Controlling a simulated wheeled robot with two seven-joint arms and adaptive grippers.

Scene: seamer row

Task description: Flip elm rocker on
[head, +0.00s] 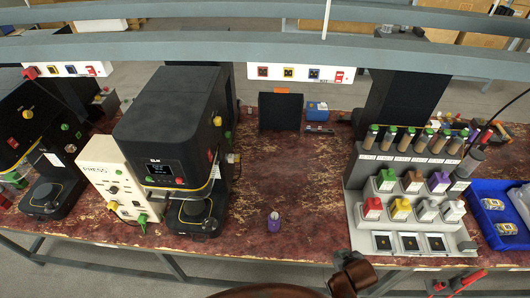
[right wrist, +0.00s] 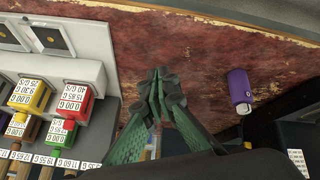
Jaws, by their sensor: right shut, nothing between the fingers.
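The machine marked ELM (head: 165,130) stands on the bench left of centre in the head view, black with a small lit display (head: 165,172). Its right side carries a yellow knob (head: 217,121), a red part (head: 210,155) and green and yellow parts. I cannot tell for sure which of these is the rocker, or its position. My right gripper (right wrist: 160,90) is shut and empty in the right wrist view, over the bench's front part between the dispenser rack and a purple canister. It is well to the right of the ELM machine. My left gripper is not in view.
A cream PRESS box (head: 112,178) and another black machine (head: 40,140) stand left of ELM. The purple canister (head: 273,222) is on the bench front. The dispenser rack (head: 350,195) and blue tray (head: 482,222) are right.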

